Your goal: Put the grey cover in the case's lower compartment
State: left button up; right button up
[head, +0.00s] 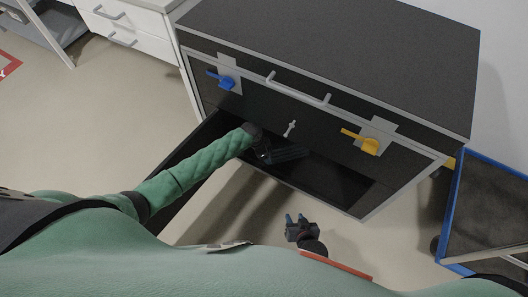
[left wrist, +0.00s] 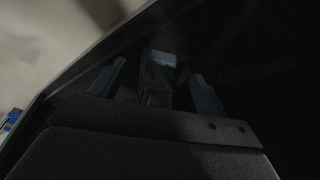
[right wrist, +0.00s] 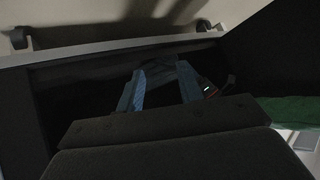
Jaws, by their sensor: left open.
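The case (head: 330,50) is dark with light edges. Its lower compartment (head: 340,185) is open and dark inside. My left gripper (head: 285,153) is inside it, deep in shadow. In the left wrist view my left gripper (left wrist: 159,68) is open, with its fingers apart. A small grey block (left wrist: 157,92), which looks like the grey cover, lies between the fingers with a gap on each side. The cover cannot be made out in the head view. My right gripper (head: 297,219) is open and empty, in front of the compartment.
A blue latch (head: 222,80) and a yellow latch (head: 362,143) sit on the case front, with a light handle (head: 298,90) above. A white drawer unit (head: 130,28) stands at the left. A blue-edged cart (head: 490,210) stands at the right.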

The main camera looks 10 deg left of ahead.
pick_arm(q)
jog(key=shift+s+a, duration=0.15)
jog(key=shift+a, duration=0.05)
pick_arm(e)
jog(key=shift+s+d+f+g, duration=0.1)
jog(key=shift+s+f+g, duration=0.3)
jog(key=shift+s+f, duration=0.55)
jog(key=shift+w, duration=0.1)
